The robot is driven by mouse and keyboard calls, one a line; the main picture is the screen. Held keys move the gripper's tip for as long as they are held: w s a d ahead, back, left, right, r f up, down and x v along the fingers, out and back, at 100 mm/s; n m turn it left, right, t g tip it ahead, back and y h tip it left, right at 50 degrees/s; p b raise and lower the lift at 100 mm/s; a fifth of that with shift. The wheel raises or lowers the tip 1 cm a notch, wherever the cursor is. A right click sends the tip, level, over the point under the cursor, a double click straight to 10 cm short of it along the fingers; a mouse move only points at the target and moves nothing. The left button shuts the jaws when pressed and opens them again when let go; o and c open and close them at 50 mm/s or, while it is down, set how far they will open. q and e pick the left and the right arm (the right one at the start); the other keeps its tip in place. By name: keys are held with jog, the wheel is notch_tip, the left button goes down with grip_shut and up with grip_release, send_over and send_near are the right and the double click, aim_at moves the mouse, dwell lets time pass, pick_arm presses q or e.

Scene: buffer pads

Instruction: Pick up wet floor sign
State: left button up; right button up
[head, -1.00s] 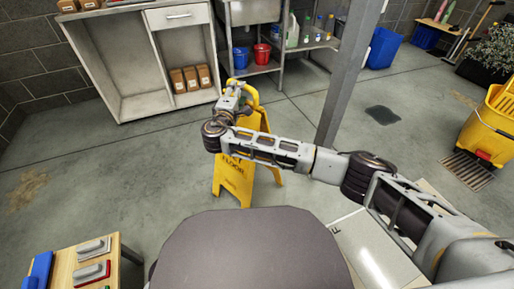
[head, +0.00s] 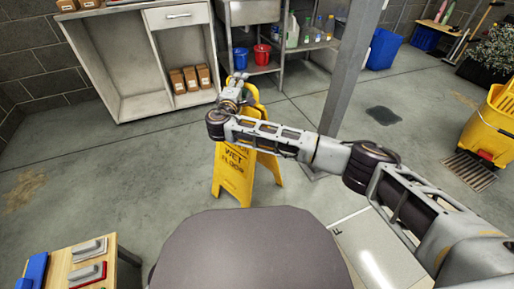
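The yellow wet floor sign (head: 233,178) stands upright and unfolded on the concrete floor, in the middle of the head view. Its front panel with the dark lettering shows, and part of its rear panel (head: 268,165) shows behind. My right gripper (head: 238,76) is at the top of the sign, just left of its handle end. Its two fingertips look apart, with nothing visible between them. My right forearm crosses in front of the sign's upper part and hides some of it. I cannot tell whether the gripper touches the sign. My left gripper is not in view.
A grey post (head: 350,75) rises right of the sign. A white cabinet (head: 150,95) and a metal shelf with blue and red buckets (head: 262,54) stand behind. A yellow mop bucket (head: 490,125) is at right, a wooden table (head: 118,265) at lower left. Floor left of the sign is clear.

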jog(key=shift+x, duration=0.85)
grip_shut()
jog(key=shift+r, duration=0.1)
dwell(0.4)
